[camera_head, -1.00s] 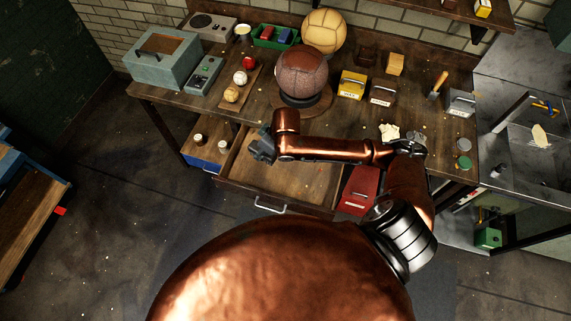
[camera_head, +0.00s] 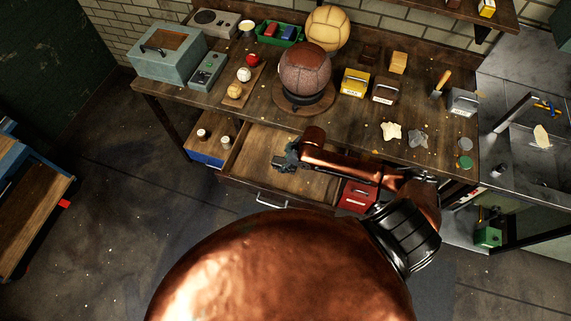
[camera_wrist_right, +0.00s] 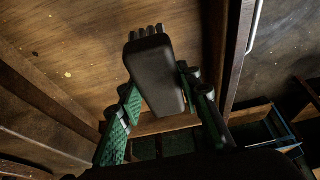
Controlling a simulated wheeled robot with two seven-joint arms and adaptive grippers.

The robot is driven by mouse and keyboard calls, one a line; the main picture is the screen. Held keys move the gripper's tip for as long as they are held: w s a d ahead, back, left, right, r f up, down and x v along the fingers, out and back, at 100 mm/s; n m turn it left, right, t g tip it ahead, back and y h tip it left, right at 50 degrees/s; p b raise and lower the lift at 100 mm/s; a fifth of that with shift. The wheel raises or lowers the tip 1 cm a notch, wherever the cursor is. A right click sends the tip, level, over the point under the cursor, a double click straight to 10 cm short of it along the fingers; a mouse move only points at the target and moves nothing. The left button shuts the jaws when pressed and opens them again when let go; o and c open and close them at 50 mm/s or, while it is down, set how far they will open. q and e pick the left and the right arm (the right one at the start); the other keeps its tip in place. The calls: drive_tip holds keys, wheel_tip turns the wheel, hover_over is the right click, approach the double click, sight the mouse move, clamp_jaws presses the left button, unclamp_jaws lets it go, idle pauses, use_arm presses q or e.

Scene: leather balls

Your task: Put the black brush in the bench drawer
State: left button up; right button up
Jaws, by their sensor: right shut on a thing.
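The bench drawer (camera_head: 251,158) is pulled open below the bench top, and its wooden floor shows bare. My right gripper (camera_head: 287,157) is over the drawer opening, near its middle. In the right wrist view, the green-padded fingers of my right gripper (camera_wrist_right: 160,88) are shut on the black brush (camera_wrist_right: 153,66), a dark block with stubby grey ends at its far tip. The brush is above the drawer floor (camera_wrist_right: 95,45), between the drawer's walls; the exact gap below it is hard to tell. In the head view the brush is too small to make out clearly. My left gripper is not in view.
The drawer's front wall and handle (camera_head: 272,203) face me. A red box (camera_head: 357,195) stands right of the drawer, and a lower shelf with small jars is at its left. On the bench, a brown ball (camera_head: 304,68) sits on a round stand behind the drawer.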

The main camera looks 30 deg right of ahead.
drive_tip(key=w+f, duration=0.1)
drive_tip(key=w+d+f, duration=0.1)
drive_tip(key=f, duration=0.1)
drive_tip(key=w+d+f, duration=0.1)
drive_tip(key=f, duration=0.1)
drive_tip(key=shift+w, duration=0.1)
drive_tip(key=shift+w+f+b, duration=0.1)
drive_tip(key=shift+f+b, duration=0.35)
drive_tip(key=shift+f, duration=1.25)
drive_tip(key=shift+f, duration=0.15)
drive_tip(key=o, duration=1)
drive_tip(key=p+v, duration=0.1)
drive_tip(key=v, duration=1.1)
